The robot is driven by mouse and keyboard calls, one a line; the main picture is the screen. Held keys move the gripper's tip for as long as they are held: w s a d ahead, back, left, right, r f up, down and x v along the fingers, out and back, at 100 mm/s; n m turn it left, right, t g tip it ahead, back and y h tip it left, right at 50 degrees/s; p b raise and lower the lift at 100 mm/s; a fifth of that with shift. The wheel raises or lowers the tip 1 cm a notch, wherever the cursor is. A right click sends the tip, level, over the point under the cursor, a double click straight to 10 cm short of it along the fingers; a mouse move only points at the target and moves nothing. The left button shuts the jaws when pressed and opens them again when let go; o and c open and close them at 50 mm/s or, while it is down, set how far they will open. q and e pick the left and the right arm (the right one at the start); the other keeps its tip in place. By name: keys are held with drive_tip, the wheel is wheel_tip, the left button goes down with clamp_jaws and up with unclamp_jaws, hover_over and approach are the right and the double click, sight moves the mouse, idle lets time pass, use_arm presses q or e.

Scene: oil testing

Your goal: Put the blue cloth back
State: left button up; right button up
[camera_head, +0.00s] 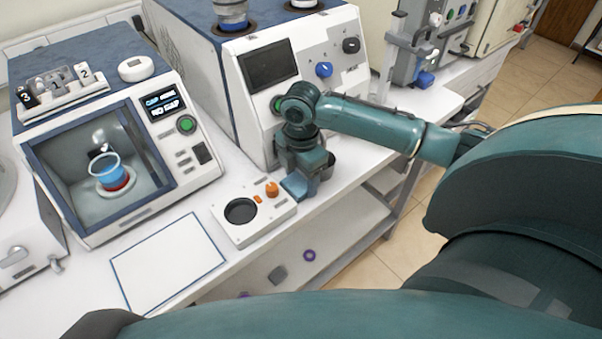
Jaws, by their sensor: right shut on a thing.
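The blue cloth (294,187) shows as a small blue-grey patch at the right end of a white holder plate (264,231). My right gripper (303,178) points down over that end of the plate and is shut on the cloth. The gripper hides part of the cloth, and I cannot tell whether the cloth touches the plate. The plate also has a round black recess (240,211) and an orange knob (272,189). My left gripper is not in view.
A larger machine (268,68) with a dark screen stands just behind my right gripper. A blue-edged white mat (168,262) lies empty in front. The bench edge runs close to the plate.

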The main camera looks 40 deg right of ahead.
sight(301, 180)
drive_tip(key=o, duration=0.7)
drive_tip(key=shift+f, duration=0.1)
use_arm(q)
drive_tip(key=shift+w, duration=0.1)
drive_tip(key=shift+b, duration=0.35)
use_arm(e)
wheel_tip(301, 180, up, 12)
drive_tip(key=shift+r, duration=0.2)
